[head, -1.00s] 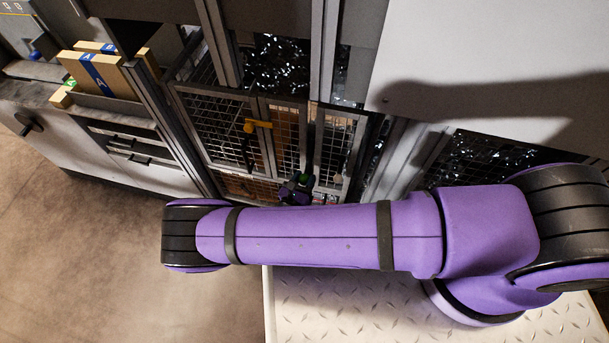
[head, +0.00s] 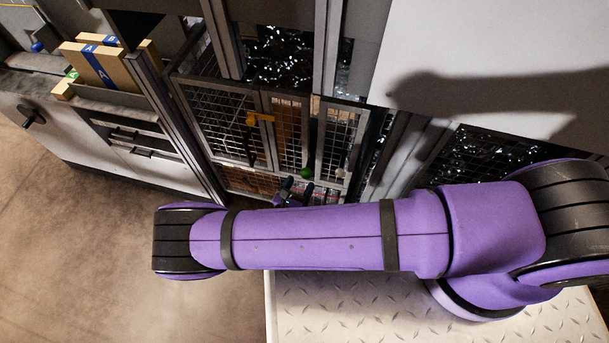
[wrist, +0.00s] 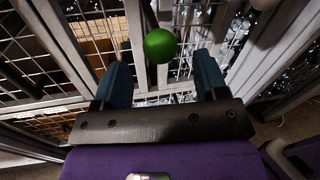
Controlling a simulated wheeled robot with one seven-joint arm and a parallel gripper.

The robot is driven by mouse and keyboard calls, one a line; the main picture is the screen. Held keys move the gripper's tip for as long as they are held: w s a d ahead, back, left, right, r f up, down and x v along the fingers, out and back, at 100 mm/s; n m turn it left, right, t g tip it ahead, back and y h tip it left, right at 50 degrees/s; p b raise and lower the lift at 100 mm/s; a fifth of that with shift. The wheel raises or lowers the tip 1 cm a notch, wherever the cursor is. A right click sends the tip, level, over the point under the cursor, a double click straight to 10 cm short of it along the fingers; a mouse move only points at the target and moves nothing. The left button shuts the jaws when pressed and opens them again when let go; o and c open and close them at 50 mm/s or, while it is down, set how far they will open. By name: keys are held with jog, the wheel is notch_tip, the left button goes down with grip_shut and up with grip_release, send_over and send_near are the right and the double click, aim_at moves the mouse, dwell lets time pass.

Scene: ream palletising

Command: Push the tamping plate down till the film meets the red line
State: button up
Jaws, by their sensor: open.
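My gripper (head: 297,188) is open in front of the mesh gate, mostly past my purple forearm. In the wrist view its two blue fingers (wrist: 161,66) stand apart with nothing clamped between them. A green ball knob (wrist: 160,46) shows between and just beyond the fingertips; I cannot tell whether they touch. The knob also shows in the head view (head: 306,172), just above the fingers. I cannot make out the tamping plate or the film's edge. Small red marks (head: 330,197) show low by the gate, but I cannot tell if they are the red line.
Mesh gate panels (head: 222,128) with an orange latch (head: 259,117) stand behind the gripper. Shiny crumpled film (head: 280,57) shows inside the cage. A pale panel (head: 500,60) is at upper right. The floor at left is clear.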

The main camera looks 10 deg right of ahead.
jog(key=v, duration=0.5)
jog(key=shift+s+a, duration=0.2)
jog(key=shift+s, duration=0.15)
